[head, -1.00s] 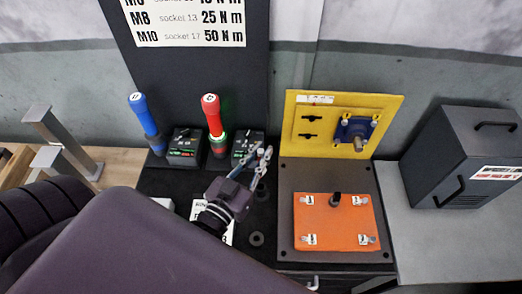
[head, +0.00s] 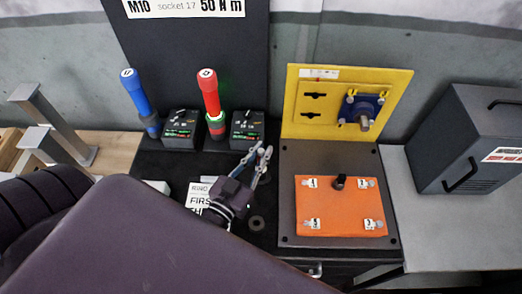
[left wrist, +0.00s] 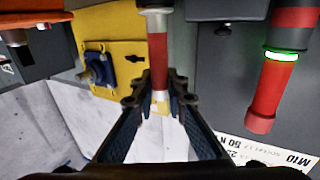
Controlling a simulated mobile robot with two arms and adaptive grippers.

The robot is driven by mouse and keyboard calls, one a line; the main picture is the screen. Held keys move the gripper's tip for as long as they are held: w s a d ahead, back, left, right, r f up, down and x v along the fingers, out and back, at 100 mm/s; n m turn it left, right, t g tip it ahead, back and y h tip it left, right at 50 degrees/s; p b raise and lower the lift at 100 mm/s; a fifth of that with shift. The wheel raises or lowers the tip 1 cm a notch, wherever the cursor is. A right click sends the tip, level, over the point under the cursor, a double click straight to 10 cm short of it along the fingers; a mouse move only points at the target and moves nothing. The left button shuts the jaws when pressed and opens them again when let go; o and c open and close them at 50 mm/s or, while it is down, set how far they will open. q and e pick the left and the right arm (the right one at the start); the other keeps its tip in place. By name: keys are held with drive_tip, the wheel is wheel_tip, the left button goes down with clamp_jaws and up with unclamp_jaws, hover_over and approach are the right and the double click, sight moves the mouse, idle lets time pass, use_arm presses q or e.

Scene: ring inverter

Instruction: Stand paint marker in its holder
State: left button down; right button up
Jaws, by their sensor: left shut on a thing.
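My left gripper (head: 262,157) is above the black work mat, in front of the small boxes by the torque wrenches. In the left wrist view its fingers (left wrist: 158,103) are shut on the paint marker (left wrist: 158,60), which has a red middle and a pale grey part. The marker lines up with the fingers' middle in that view. In the head view the marker is too small and covered to make out well. A small dark ring-shaped piece (head: 257,223) lies on the mat below the gripper; I cannot tell whether it is the holder. My right gripper is not in view.
A blue-handled wrench (head: 135,95) and a red-handled wrench (head: 208,94) stand behind the gripper beside dark boxes (head: 247,128). To the right are a yellow panel (head: 310,89) and an orange plate (head: 325,208). A dark cabinet (head: 465,140) stands far right.

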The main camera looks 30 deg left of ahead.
use_arm(q)
drive_tip(key=shift+f, duration=0.2)
idle(0.6)
drive_tip(key=c, duration=1.8)
unclamp_jaws()
drive_tip(key=shift+c, duration=0.2)
drive_tip(key=shift+s, duration=0.15)
drive_tip(key=s, duration=1.1)
drive_tip(key=shift+s+a, duration=0.15)
drive_tip(key=shift+s, duration=0.25)
